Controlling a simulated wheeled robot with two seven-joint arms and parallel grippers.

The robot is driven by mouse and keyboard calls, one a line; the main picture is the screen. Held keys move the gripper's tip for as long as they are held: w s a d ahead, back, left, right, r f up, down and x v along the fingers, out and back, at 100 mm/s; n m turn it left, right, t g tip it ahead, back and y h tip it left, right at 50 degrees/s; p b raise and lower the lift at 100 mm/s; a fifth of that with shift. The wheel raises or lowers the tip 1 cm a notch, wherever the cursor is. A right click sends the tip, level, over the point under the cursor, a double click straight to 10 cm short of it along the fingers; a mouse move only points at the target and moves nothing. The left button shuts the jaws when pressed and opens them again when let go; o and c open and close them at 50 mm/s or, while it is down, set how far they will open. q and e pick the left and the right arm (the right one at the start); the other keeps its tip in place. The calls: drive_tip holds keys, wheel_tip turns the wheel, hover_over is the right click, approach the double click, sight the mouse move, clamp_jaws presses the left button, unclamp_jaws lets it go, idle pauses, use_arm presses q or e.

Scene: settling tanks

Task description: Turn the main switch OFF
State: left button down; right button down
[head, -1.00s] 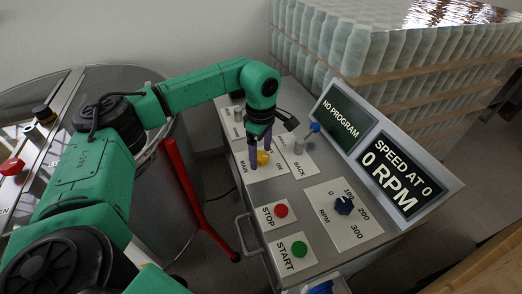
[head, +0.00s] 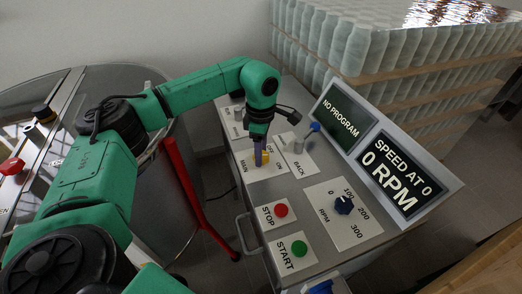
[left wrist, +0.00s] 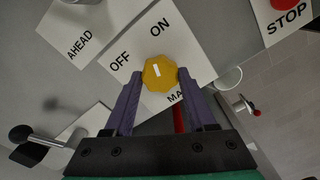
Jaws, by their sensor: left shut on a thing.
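The main switch is a yellow knob (head: 265,157) on a white plate (head: 252,173) marked MAIN, OFF and ON, on the grey control panel. My left gripper (head: 258,161) points down at it and partly hides it in the head view. In the left wrist view the yellow knob (left wrist: 160,73) sits between the two purple fingertips of my left gripper (left wrist: 160,80), which is shut on it. A short white mark shows on the knob; I cannot tell exactly which label it points to. My right gripper is not in view.
The screens (head: 395,176) read NO PROGRAM and 0 RPM.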

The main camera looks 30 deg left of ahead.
use_arm(q)
drive_tip(key=n, duration=0.5)
drive_tip(key=shift+n, duration=0.3)
drive_tip(key=n, duration=0.5)
drive_tip(key=shift+r+p, duration=0.1)
drive_tip(key=shift+p, duration=0.2)
drive_tip(key=shift+w+n, duration=0.1)
drive_tip(key=shift+n, duration=0.2)
drive_tip(key=shift+c, duration=1.1)
unclamp_jaws()
wheel_tip(320, 180, up, 15)
drive_tip(key=shift+f, duration=0.2)
